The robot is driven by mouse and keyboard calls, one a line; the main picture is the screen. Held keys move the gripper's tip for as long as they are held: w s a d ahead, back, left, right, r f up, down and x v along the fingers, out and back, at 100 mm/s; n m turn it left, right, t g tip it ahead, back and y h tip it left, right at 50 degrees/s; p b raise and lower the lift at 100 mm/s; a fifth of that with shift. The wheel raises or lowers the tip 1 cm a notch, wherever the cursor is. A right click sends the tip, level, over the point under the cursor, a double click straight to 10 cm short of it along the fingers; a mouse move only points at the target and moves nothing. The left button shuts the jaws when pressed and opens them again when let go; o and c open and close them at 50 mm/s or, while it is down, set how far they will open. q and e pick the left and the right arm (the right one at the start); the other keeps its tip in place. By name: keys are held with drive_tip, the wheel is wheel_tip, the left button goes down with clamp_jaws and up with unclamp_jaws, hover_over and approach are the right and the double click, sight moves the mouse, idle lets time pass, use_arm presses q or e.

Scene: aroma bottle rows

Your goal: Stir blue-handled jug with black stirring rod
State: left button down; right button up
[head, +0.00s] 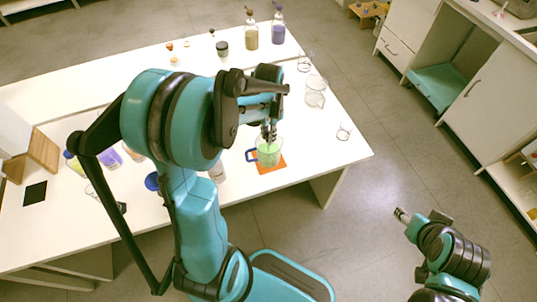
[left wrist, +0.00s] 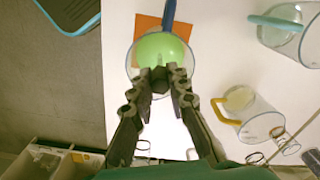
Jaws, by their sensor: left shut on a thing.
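The blue-handled jug (head: 272,158) stands upright on an orange mat (head: 271,168) near the table's front edge and holds bright green liquid. In the left wrist view, the jug (left wrist: 160,48) is seen from above, with its blue handle at the top. My left gripper (head: 268,133) points down right over the jug's mouth. Its fingers (left wrist: 160,80) are shut on a thin thing, apparently the black stirring rod, mostly hidden between them. I cannot tell how deep its tip reaches. My right gripper (head: 402,215) is low at the right, away from the table; its jaws are too small to read.
A clear beaker (head: 316,97) and small glassware (head: 344,132) stand to the right. In the left wrist view, a yellow-handled jug (left wrist: 252,115) is near my fingers. Two pump bottles (head: 251,34) stand at the back. The aisle right of the table is free.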

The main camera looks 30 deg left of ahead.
idle(0.3)
use_arm(q)
wheel_tip(320, 180, up, 13)
drive_tip(key=p, duration=1)
drive_tip(key=shift+f, duration=0.1)
idle(0.5)
